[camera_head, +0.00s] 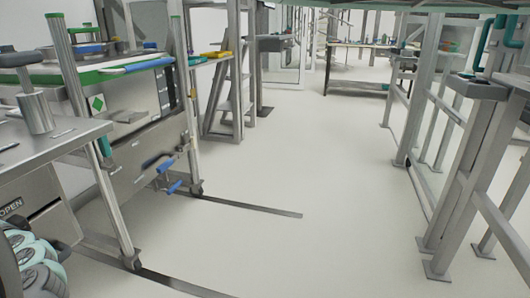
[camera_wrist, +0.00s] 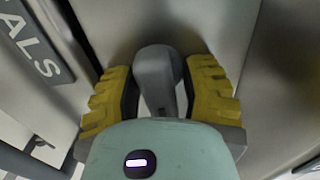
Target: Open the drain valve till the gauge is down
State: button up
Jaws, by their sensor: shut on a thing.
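In the wrist view my gripper (camera_wrist: 162,100) has its two yellow ribbed fingers on either side of a grey rounded handle (camera_wrist: 157,70). The gripper is shut on this handle, which stands out from a smooth metal face. I cannot tell from the frames whether it is the drain valve's handle. In the head view, blue lever handles (camera_head: 172,187) sit low on the front of a metal cabinet at the left. I cannot make out a gauge in either view.
A metal bench (camera_head: 50,140) with a panel marked OPEN (camera_head: 12,208) stands at the near left. Steel posts and frames (camera_head: 470,180) line the right. The pale floor (camera_head: 310,180) between is clear, with dark strips on it. A sign ending in "ALS" (camera_wrist: 36,48) is beside my gripper.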

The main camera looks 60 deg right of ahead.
jog(key=shift+d, duration=0.1)
dwell(0.4)
jog(key=o, duration=0.8)
jog(key=v, duration=1.2)
